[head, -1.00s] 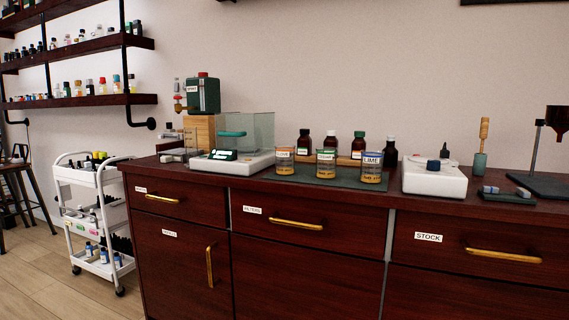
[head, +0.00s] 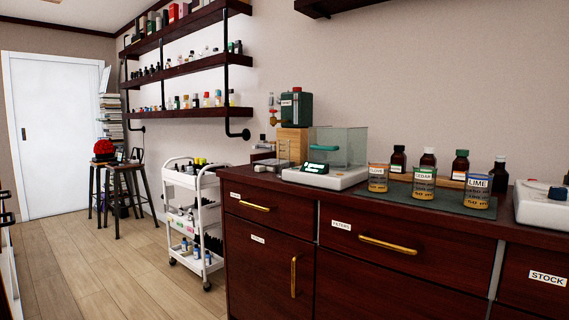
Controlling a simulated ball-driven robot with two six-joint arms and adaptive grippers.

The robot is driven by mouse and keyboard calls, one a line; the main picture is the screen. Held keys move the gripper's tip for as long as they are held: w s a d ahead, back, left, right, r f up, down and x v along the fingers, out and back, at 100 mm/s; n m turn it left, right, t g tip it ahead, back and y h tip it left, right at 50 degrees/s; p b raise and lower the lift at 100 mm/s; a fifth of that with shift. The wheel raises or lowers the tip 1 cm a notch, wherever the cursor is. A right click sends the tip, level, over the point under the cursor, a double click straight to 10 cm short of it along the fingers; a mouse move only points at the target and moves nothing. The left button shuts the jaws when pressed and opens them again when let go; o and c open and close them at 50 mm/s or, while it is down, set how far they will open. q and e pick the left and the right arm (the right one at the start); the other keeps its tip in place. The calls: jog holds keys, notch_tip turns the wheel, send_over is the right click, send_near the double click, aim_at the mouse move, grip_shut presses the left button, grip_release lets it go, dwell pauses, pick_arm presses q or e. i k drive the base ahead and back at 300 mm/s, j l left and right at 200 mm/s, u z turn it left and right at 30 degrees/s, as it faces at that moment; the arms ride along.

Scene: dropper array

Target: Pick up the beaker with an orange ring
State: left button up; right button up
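Three glass beakers stand upright in a row on a dark mat (head: 408,200) on the counter. The left one is the beaker with an orange ring (head: 378,178), partly filled with something amber and with small lettering on it. The middle beaker has a green ring (head: 424,183) and seems to read CEDAR. The right beaker has a blue ring (head: 477,191) and reads LIME. Neither of my grippers shows in the head view.
A balance with a glass shield (head: 325,177) stands left of the beakers. Several brown bottles (head: 460,165) stand behind them, and a white device (head: 543,207) is at the right. A white cart (head: 190,183) stands beside the cabinet. Floor (head: 110,270) is clear at left.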

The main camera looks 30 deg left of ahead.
aim_at(379, 171)
jog(key=i+j, duration=0.25)
jog(key=i+j+z, duration=0.15)
jog(key=j, duration=0.25)
jog(key=i+j, duration=0.3)
jog(key=z, duration=0.05)
